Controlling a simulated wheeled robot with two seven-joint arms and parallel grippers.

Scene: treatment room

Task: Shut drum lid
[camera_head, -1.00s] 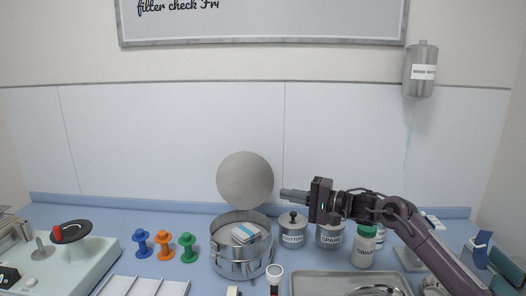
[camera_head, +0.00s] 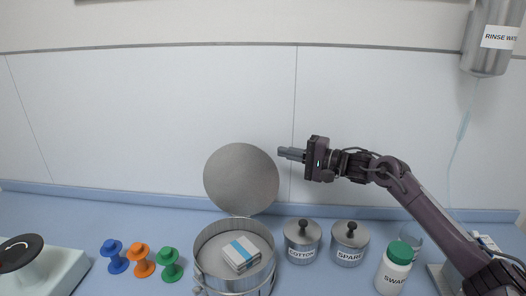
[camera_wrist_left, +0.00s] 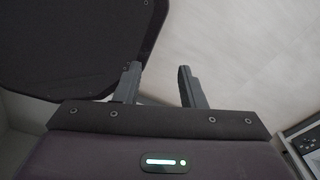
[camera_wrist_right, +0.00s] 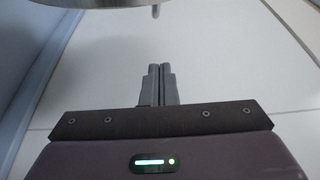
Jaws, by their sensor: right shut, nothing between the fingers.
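The drum (camera_head: 209,280) is a round steel pot on the blue counter, open at the top, with white and blue packs (camera_head: 240,254) inside. Its grey disc lid (camera_head: 240,180) stands raised on the drum's far side, leaning against or near the wall. My right gripper (camera_head: 281,152) is shut and empty, pointing left, by the lid's upper right edge. I cannot tell whether it touches. The right wrist view shows its fingers (camera_wrist_right: 160,68) together. My left gripper (camera_wrist_left: 158,70) shows only in its wrist view, with its fingers apart and nothing between them.
Right of the drum stand the cotton jar (camera_head: 302,240), the spare jar (camera_head: 349,243) and a green-capped swab bottle (camera_head: 393,269). Blue, orange and green spools (camera_head: 142,261) stand left. A rinse water container (camera_head: 487,38) hangs upper right. The wall is close behind the lid.

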